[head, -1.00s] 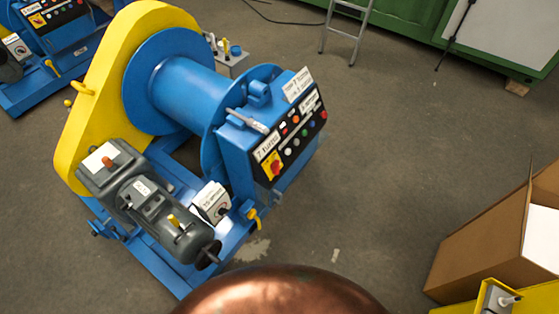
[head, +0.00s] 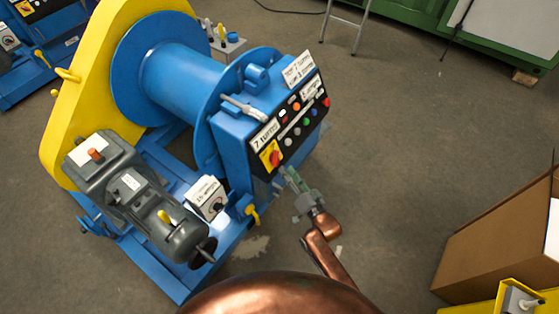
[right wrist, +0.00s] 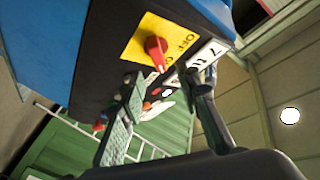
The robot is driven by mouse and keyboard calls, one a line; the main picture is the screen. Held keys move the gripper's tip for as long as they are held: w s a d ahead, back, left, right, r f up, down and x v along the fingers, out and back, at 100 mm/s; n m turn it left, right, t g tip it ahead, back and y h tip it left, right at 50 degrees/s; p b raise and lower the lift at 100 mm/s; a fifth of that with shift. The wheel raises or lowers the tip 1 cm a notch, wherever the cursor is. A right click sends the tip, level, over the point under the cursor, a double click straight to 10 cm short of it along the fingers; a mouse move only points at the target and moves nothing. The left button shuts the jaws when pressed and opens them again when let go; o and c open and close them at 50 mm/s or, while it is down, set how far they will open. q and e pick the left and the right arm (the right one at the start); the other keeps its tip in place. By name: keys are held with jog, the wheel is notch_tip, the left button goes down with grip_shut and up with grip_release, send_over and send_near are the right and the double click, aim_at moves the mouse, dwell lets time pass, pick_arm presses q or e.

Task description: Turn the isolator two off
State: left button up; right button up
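The blue winch's control panel carries a red rotary knob (head: 275,158) on a yellow plate (head: 264,153) at its lower left corner. In the right wrist view the red knob (right wrist: 157,52) stands out from the yellow plate (right wrist: 142,42), which shows the word OFF. My right gripper (head: 286,174) is just below and right of the knob in the head view. In the right wrist view its two fingers (right wrist: 163,80) are apart with nothing between them, and the knob is just beyond the tips. My left gripper is not in view.
The panel has several coloured buttons (head: 306,117). A white box with a black knob (head: 207,197) and a grey motor (head: 130,180) sit on the winch frame. A cardboard box (head: 495,240) stands at the right.

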aim_at(279, 159)
jog(key=b+x, duration=0.1)
jog(key=x, duration=0.5)
jog(key=shift+w+f, duration=0.1)
jog(key=shift+f, duration=0.05)
jog(key=shift+w+a+b, duration=0.2)
jog(key=shift+w+b, duration=0.1)
jog(key=shift+b, duration=0.05)
jog(key=shift+w, duration=0.1)
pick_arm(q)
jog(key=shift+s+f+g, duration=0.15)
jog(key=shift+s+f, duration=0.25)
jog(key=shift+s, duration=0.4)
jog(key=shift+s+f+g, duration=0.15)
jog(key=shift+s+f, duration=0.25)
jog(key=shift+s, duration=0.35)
pick_arm(e)
grip_shut()
